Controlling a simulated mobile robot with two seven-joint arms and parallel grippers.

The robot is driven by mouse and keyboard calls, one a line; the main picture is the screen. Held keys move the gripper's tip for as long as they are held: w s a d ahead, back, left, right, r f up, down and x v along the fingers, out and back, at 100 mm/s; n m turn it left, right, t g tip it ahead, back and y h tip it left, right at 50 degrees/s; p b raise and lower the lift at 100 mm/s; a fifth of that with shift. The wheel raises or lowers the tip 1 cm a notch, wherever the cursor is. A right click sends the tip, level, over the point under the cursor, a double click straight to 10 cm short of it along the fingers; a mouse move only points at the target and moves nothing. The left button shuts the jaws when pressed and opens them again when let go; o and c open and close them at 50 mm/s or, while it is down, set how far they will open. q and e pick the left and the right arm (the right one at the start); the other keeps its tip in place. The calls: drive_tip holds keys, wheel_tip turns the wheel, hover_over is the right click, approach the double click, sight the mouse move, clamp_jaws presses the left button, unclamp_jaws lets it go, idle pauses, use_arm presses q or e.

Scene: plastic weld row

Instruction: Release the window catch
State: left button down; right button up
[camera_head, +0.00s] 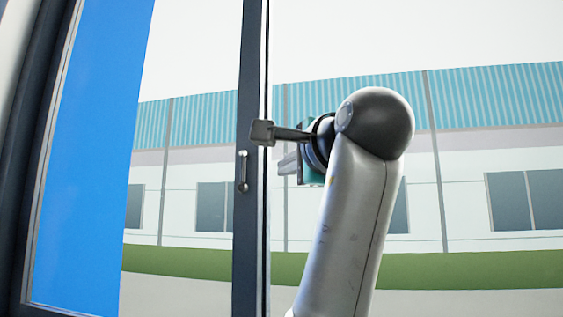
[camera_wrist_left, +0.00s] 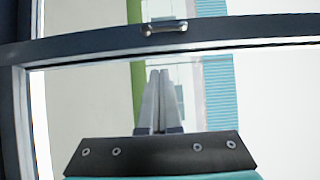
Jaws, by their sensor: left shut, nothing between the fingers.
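The window catch (camera_head: 243,170) is a small pale metal handle, upright on the dark vertical bar of the window frame (camera_head: 247,70). In the left wrist view the catch (camera_wrist_left: 165,27) lies across the dark bar near the top. My left gripper (camera_head: 281,162) is right of the catch in the head view, apart from it in the picture. Its grey fingers (camera_wrist_left: 160,73) are shut with nothing between them, pointing toward the bar below the catch in the wrist view. My forearm hides part of the gripper in the head view. My right gripper is not in view.
A dark slanted frame post (camera_head: 35,150) stands at the left, with a tall blue surface (camera_head: 90,150) beside it. Through the glass show a pale building with teal cladding (camera_head: 500,95) and a green strip (camera_head: 480,270). No loose objects stand near the gripper.

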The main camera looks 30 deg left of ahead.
sight(243, 171)
use_arm(q)
drive_tip(key=shift+w+a+p, duration=0.6)
drive_tip(key=shift+w+a, duration=0.2)
drive_tip(key=shift+a, duration=0.8)
drive_tip(key=shift+w+a+p, duration=0.65)
drive_tip(key=shift+w+a, duration=0.15)
drive_tip(key=shift+a, duration=0.75)
drive_tip(key=shift+w+a+p, duration=0.6)
drive_tip(key=shift+w+a, duration=0.2)
drive_tip(key=shift+a, duration=0.8)
drive_tip(key=shift+s, duration=0.1)
